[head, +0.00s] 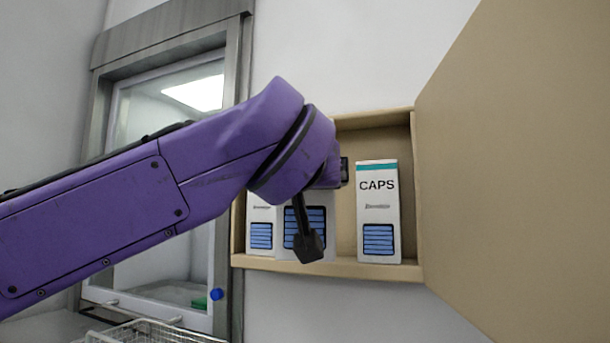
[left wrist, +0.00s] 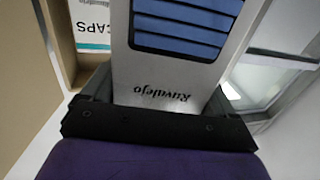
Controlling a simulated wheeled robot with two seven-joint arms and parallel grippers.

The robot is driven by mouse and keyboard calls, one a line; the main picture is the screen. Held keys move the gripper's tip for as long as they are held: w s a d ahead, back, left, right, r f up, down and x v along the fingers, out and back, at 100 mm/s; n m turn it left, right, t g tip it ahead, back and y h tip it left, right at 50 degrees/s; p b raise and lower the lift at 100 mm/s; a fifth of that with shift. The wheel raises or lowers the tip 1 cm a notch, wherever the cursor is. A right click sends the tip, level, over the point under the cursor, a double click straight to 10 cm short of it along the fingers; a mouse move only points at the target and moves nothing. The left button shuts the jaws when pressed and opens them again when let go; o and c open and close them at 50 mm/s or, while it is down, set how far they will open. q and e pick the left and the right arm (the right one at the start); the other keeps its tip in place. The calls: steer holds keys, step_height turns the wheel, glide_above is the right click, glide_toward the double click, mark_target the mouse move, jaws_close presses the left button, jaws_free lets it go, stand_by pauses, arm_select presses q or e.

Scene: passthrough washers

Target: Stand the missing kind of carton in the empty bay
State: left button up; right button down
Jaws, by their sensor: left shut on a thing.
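My left gripper (head: 308,240) reaches in from the left and is shut on a white carton (head: 287,236) with a blue striped panel. In the left wrist view the held carton (left wrist: 170,70) sits between the jaws, its brand name upside down in the picture. Its top is hidden by my arm in the head view. The carton marked CAPS (head: 377,215), with a teal top band, stands upright at the right of the open wall cabinet (head: 345,268). Another white carton (head: 260,228) shows at the cabinet's left, partly hidden. My right gripper is out of view.
The cabinet's tan door (head: 510,150) stands open at the right. A grey-framed pass-through window (head: 240,110) is at the left. A wire basket (head: 150,331) stands below it, near a blue round knob (head: 216,294). A narrow gap shows left of the CAPS carton.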

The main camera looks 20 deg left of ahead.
arm_select(q)
steer(key=f+p+x, duration=0.1)
steer(key=p+x, duration=0.4)
steer(key=x, duration=1.3)
steer(key=shift+w+p, duration=0.3)
steer(key=shift+w, duration=0.1)
steer(key=shift+w+f, duration=0.1)
steer(key=shift+w, duration=0.1)
steer(key=shift+c, duration=0.5)
steer(key=shift+s+f, duration=0.1)
steer(key=shift+f, duration=0.55)
steer(key=o, duration=0.9)
steer(key=shift+o, duration=1)
steer(key=shift+f, duration=0.1)
